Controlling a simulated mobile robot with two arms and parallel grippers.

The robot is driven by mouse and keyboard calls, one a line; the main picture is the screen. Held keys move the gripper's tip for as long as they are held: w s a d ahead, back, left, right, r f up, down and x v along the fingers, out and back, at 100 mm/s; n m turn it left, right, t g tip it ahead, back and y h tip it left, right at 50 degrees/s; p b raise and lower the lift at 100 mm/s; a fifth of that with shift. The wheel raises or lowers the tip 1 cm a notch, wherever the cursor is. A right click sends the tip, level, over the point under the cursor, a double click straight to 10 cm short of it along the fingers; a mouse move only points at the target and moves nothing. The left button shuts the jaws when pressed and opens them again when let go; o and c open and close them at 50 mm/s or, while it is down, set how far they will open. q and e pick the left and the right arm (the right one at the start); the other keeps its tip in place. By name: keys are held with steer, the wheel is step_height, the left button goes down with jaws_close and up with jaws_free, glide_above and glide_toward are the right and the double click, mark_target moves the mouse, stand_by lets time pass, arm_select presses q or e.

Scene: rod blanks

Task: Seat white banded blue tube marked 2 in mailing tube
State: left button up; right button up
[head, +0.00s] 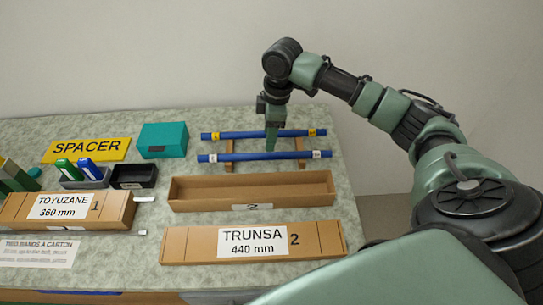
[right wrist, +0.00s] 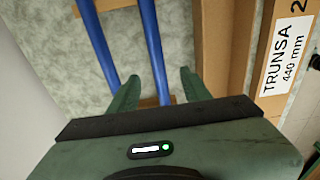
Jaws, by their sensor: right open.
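A blue tube with white bands (head: 262,156) lies across a brown rack, its right-end band bearing a mark too small to read. A second blue tube with yellow bands (head: 230,135) lies parallel behind it. An open brown carton marked 2 (head: 190,204) stands just in front, empty. My right gripper (head: 271,146) points down over the tubes. In the right wrist view, its open fingers (right wrist: 160,90) lie on either side of the white-banded tube (right wrist: 150,35), with the yellow-banded tube (right wrist: 88,30) to the left. Finger height over the tube is unclear. My left gripper is not in view.
A carton lid labelled TRUNSA 440 mm (head: 205,243) lies in front of the open carton. A TOYUZANE carton (head: 115,211), a black bin (head: 133,176), a teal box (head: 162,140) and a yellow SPACER sign (head: 88,150) stand to the left. Green items sit at the left edge.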

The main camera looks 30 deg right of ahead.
mark_target(266, 154)
steer(key=shift+w+f, duration=0.25)
steer(key=shift+f, duration=0.85)
steer(key=shift+a+f+p, duration=0.2)
steer(key=shift+f+p, duration=0.15)
steer(key=shift+f, duration=0.4)
steer(key=f, duration=0.4)
steer(key=shift+w+a+f+p, duration=0.15)
steer(key=shift+w+p, duration=0.1)
steer(key=shift+p, duration=0.05)
jaws_close()
